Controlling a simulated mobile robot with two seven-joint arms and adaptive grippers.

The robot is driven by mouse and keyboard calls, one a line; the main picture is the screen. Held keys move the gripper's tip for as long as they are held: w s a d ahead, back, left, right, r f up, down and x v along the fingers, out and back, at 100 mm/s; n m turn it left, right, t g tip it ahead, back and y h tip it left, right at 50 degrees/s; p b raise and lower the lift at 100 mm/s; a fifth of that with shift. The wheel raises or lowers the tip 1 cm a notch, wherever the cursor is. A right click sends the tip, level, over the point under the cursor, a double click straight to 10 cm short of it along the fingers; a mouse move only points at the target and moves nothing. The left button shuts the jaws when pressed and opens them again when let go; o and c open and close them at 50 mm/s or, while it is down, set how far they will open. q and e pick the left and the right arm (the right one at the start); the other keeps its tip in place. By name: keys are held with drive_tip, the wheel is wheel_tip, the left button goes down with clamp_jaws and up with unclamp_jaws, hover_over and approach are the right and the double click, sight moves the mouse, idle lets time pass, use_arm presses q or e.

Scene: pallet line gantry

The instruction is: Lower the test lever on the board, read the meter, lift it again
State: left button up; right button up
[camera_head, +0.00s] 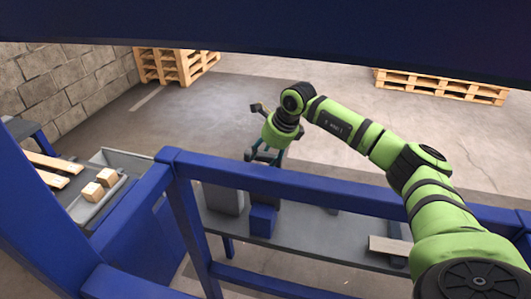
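My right arm comes in from the lower right, and its gripper (264,158) points down just beyond the blue rail. The rail covers part of its fingers, so I cannot tell whether they are open or shut, or whether they hold anything. I cannot make out the board, its test lever or the meter in this view. My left gripper is not in view.
A blue rail (330,187) crosses in front of a grey bench (310,238). On the bench are a grey box (222,199), a blue box (263,220) and a plank (390,246). Wood blocks (107,177) lie at left. Pallets (176,64) stand behind on open floor.

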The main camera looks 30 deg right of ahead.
drive_tip(key=c, duration=0.7)
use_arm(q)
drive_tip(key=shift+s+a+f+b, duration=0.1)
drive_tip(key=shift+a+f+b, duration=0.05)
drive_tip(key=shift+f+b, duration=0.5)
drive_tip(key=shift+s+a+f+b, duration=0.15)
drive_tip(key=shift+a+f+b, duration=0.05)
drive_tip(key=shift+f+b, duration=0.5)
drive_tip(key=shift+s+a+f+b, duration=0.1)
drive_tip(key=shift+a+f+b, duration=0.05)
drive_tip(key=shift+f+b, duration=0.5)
use_arm(e)
drive_tip(key=w+d, duration=0.6)
drive_tip(key=d, duration=0.1)
drive_tip(key=shift+w+d+f, duration=0.15)
drive_tip(key=shift+w+d, duration=0.15)
drive_tip(key=shift+w, duration=0.05)
